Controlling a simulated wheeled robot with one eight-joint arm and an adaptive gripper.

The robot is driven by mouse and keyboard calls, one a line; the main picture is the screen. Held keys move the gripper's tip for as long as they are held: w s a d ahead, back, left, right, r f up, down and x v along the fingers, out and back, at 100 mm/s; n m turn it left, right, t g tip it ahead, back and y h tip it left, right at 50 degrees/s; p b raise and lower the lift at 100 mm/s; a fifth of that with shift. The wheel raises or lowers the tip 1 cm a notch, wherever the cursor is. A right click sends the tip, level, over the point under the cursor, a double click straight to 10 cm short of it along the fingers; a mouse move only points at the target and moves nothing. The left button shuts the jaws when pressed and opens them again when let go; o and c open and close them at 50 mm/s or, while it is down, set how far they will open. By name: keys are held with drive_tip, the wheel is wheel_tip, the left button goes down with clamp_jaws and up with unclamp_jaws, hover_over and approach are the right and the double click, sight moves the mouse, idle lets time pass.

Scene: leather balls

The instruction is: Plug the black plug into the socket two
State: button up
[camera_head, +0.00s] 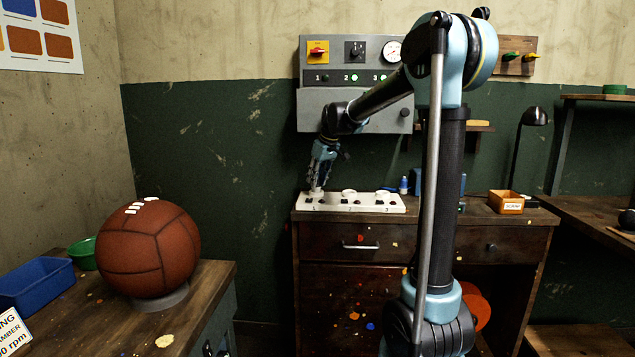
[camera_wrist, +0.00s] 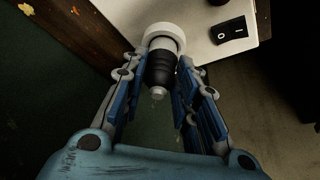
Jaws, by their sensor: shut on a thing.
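My gripper (camera_head: 317,188) points down at the left end of the white socket strip (camera_head: 398,206) on the cabinet. In the wrist view, my gripper (camera_wrist: 163,72) has its fingers on both sides of the black plug (camera_wrist: 160,70) and is shut on it. The plug's far end meets a round white collar (camera_wrist: 164,34) at the strip's end. I cannot tell whether it is inserted or only above it. Socket two (camera_head: 348,193), the middle round socket, looks empty. The right socket (camera_head: 382,195) also shows. A black rocker switch (camera_wrist: 231,30) sits on the strip.
A grey control panel (camera_head: 348,104) with a gauge hangs above the strip. A blue-capped bottle (camera_head: 403,186) and an orange bin (camera_head: 506,202) stand to the right. A leather ball (camera_head: 148,248) rests on the left bench, beside a blue tray (camera_head: 36,285).

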drive_tip(key=shift+f, duration=0.25)
drive_tip(key=shift+f, duration=0.15)
drive_tip(key=o, duration=1)
